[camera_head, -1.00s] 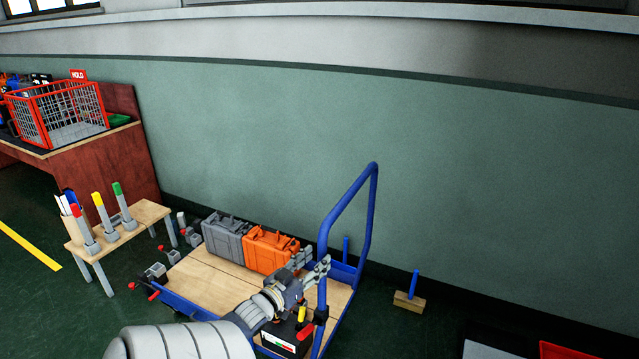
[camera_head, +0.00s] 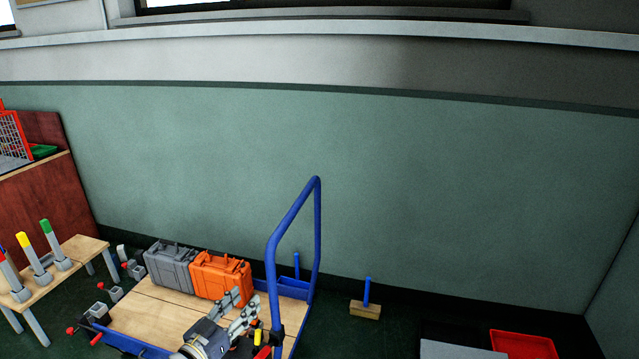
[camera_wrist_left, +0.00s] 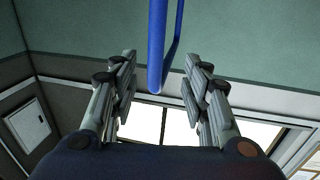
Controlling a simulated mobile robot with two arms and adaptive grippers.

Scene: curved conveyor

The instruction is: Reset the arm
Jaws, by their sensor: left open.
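My left gripper (camera_head: 236,310) shows low in the head view, over the front right part of the cart, in front of the orange case and left of the blue handle as seen there. Its fingers are apart with nothing between them. The left wrist view also shows the open fingers (camera_wrist_left: 161,88), with the wall and a window beyond them. The cart's blue handle (camera_wrist_left: 157,45) runs down between the fingers in that view; I cannot tell how far off it is. My right gripper is in neither view.
The cart (camera_head: 150,317) has a wooden deck carrying a grey case (camera_head: 168,270) and an orange case (camera_head: 220,277). Its blue handle (camera_head: 319,230) stands tall. A small wooden stand (camera_head: 76,247) with coloured-top tools is at left. A wooden block with a blue peg (camera_head: 365,310) and a red tray (camera_head: 523,344) are right.

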